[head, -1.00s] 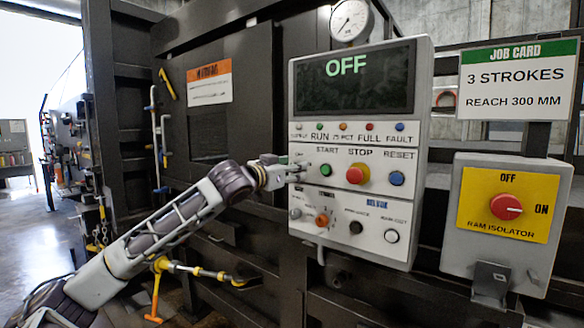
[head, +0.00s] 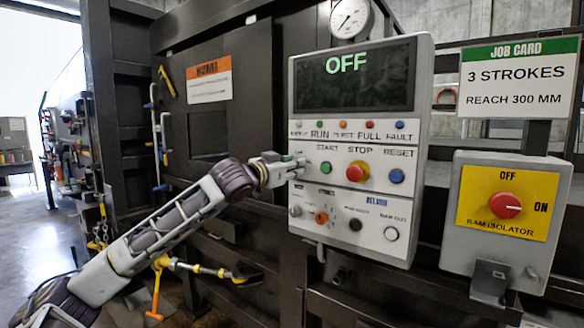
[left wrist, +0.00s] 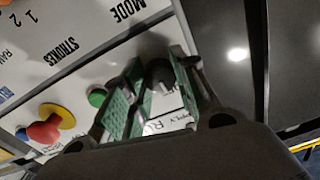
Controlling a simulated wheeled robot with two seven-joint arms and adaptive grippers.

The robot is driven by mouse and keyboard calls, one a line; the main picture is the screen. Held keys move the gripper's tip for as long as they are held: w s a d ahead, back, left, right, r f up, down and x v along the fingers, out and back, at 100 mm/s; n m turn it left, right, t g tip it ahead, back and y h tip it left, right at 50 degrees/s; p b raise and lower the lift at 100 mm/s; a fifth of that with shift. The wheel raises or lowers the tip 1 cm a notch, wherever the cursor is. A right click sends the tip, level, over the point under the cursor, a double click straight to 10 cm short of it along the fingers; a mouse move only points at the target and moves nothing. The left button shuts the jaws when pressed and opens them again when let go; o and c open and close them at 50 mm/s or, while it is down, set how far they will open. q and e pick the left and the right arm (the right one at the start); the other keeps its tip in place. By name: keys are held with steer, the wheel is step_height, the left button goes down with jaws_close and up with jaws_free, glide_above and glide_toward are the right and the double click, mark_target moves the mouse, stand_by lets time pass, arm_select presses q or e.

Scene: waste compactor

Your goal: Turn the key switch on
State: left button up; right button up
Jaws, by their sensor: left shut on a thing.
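The control panel (head: 420,160) shows OFF in green on its display (head: 355,78). My left gripper (head: 298,167) is at the panel's left edge, beside the green START button (head: 326,168). In the left wrist view its green-padded fingers (left wrist: 154,88) are closed on the dark key switch (left wrist: 160,74), which stands out from the white panel face. In the head view the gripper hides the switch, so its turn position cannot be told. My right gripper is not in view.
Dark compactor frame lies behind.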

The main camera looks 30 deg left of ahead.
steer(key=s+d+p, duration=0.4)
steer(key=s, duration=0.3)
arm_select(q)
steer(key=m+p, duration=0.4)
steer(key=m, duration=0.8)
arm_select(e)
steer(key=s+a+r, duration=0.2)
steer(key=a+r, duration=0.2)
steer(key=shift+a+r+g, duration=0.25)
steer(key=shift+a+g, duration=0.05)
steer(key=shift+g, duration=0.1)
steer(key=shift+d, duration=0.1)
arm_select(q)
steer(key=o, duration=1)
steer(key=shift+c, duration=0.2)
steer(key=shift+o, duration=0.3)
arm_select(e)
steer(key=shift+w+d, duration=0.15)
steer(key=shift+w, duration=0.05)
